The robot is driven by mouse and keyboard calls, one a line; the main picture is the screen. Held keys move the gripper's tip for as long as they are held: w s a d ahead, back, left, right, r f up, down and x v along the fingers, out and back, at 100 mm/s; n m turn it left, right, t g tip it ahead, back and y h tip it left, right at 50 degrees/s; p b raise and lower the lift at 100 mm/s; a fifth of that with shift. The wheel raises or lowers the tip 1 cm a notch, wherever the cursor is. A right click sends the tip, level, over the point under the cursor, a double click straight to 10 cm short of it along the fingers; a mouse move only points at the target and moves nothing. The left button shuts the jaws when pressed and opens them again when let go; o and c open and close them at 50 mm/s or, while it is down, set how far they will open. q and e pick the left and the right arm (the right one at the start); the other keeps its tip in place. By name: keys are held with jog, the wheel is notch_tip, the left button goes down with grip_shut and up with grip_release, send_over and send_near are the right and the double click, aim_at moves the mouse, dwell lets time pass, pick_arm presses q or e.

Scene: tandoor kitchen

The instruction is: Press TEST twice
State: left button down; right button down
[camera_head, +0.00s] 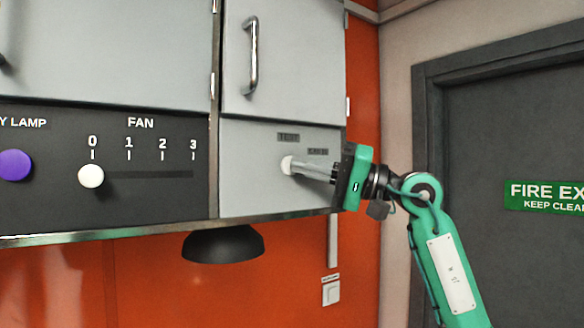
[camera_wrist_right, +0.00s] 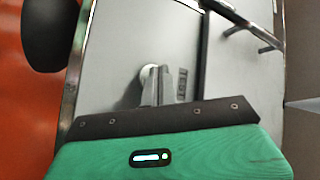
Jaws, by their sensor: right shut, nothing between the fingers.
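The TEST label (camera_head: 288,136) is a small dark plate on the grey panel (camera_head: 245,170) below the cabinet door. A white round button (camera_head: 287,165) sits just under it. My right gripper (camera_head: 293,166) is shut and empty, with its fingertips at the button; they look to be touching it or very close. In the right wrist view the fingertips (camera_wrist_right: 150,80) overlap the lower part of the white button (camera_wrist_right: 149,71). Whether the button is pushed in cannot be told. My left gripper is not in view.
Left of the panel is a black board with a FAN slider knob (camera_head: 91,176) at 0 and a purple lamp button (camera_head: 15,165). A door handle (camera_head: 252,55) juts out above. A black lamp shade (camera_head: 223,244) hangs below. A wall switch (camera_head: 331,293) is lower right.

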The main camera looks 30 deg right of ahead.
jog(key=shift+s, duration=0.6)
jog(key=shift+s+f+b, duration=0.1)
jog(key=shift+b, duration=0.2)
jog(key=shift+s+d+b, duration=0.15)
jog(key=shift+s+b, duration=0.35)
jog(key=shift+s, duration=0.7)
jog(key=shift+s+d+b, duration=0.1)
jog(key=shift+s+b, duration=0.35)
jog(key=shift+s, duration=0.75)
